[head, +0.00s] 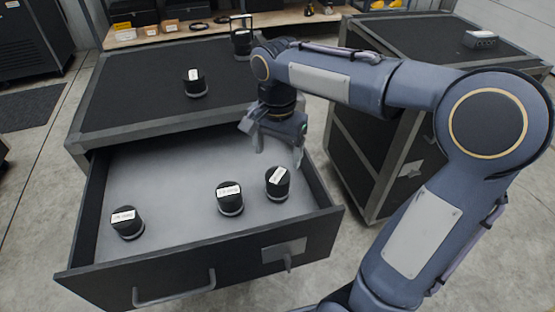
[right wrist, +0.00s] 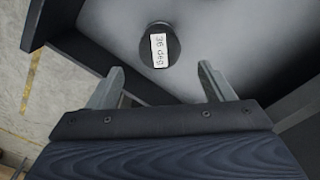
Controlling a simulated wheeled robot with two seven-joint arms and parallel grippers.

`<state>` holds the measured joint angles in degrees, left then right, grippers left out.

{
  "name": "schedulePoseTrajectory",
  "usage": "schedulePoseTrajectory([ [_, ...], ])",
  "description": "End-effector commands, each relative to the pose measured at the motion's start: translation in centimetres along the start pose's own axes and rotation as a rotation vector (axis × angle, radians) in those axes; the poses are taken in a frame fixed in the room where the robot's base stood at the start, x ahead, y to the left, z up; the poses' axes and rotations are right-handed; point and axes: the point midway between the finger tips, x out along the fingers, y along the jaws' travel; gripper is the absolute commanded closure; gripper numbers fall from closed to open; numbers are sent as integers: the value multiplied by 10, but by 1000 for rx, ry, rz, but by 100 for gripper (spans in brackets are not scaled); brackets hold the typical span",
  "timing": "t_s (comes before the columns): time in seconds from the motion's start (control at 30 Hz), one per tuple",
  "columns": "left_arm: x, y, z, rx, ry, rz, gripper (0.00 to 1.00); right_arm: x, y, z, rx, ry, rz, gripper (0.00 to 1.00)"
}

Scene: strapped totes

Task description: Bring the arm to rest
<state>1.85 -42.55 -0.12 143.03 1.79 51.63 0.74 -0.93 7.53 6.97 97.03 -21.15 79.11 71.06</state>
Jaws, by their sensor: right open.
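My right gripper (head: 277,156) hangs over the right back part of an open drawer (head: 165,175). Its fingers are spread and empty, as the right wrist view (right wrist: 160,84) also shows. A black labelled cylinder (head: 277,184) stands in the drawer just in front of the gripper, apart from the fingers. In the right wrist view a cylinder labelled "36 deg" (right wrist: 159,46) lies beyond the fingertips. Two more labelled cylinders stand in the drawer, one in the middle (head: 230,199) and one at left (head: 127,222). My left gripper is not in view.
The black cabinet top (head: 140,95) carries one cylinder (head: 195,84) and a framed item (head: 241,38) at the back. A second black case (head: 430,35) with a grey box (head: 480,39) stands at right. A wooden shelf (head: 150,38) is behind. The drawer's left back is clear.

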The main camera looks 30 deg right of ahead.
Motion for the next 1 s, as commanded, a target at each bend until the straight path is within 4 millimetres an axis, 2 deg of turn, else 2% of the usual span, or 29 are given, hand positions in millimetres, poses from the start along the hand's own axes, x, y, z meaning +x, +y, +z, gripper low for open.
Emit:
schedulePoseTrajectory([
  [0.67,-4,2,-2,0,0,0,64,-10,5,2,-19,-2,-12,25],
  [0.77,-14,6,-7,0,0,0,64,-24,21,12,-98,-6,-63,25],
  [0.83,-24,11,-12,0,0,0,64,-37,40,24,-196,-6,-125,25],
  [1.0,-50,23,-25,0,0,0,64,-56,86,67,-484,42,-321,25],
])
